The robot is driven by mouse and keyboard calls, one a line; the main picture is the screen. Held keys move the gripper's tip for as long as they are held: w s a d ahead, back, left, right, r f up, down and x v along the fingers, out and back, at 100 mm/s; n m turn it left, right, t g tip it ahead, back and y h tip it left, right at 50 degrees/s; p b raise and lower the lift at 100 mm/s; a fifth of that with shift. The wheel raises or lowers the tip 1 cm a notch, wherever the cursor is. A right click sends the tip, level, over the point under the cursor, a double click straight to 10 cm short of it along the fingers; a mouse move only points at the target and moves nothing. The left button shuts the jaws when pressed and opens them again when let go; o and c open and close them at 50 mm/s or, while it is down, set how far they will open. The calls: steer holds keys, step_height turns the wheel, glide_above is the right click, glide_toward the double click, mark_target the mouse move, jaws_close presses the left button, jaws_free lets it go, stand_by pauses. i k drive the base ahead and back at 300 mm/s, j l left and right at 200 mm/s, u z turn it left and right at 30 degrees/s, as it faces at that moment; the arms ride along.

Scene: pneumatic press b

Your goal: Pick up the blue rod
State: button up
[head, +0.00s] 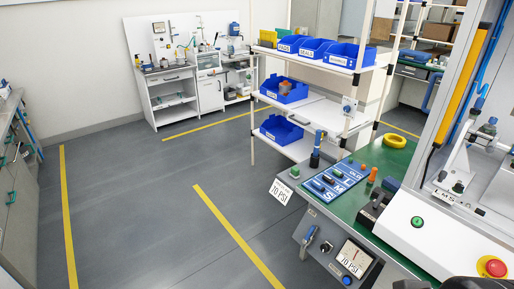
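No loose rod stands out clearly as blue. An upright dark cylinder with a blue middle (316,148) stands at the far left corner of the green bench top (352,214). A blue board (335,181) with white letters lies on the bench, with small dark and green pieces on it, too small to tell apart. Which of these is the blue rod, I cannot tell. My gripper cannot be made out. A dark shape cut off at the bottom right edge may be part of my arm.
A press (470,140) with a white base and red button (494,267) fills the right. A yellow ring (394,141) and orange pieces (372,175) lie on the bench. A shelf with blue bins (344,57) stands behind. The grey floor (150,200) at left is clear.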

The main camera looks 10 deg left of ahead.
mark_target(317, 139)
steer(key=z, duration=0.2)
steer(key=i+j+z, duration=0.45)
steer(key=j+z, duration=0.2)
steer(key=i+j+z, duration=0.2)
steer(key=z, duration=0.15)
steer(key=i+j+z, duration=0.1)
steer(key=j+z, duration=0.2)
steer(key=j, duration=0.2)
steer(key=j+z, duration=0.35)
steer(key=i+j, duration=0.15)
steer(key=j, duration=0.3)
steer(key=i+j, duration=0.1)
steer(key=j, duration=0.3)
steer(key=i+j, duration=0.15)
steer(key=j, duration=0.3)
steer(key=i+j+z, duration=0.1)
steer(key=j, duration=0.35)
steer(key=i+j, duration=0.15)
steer(key=j, duration=0.25)
steer(key=i+j, duration=0.1)
steer(key=j, duration=0.35)
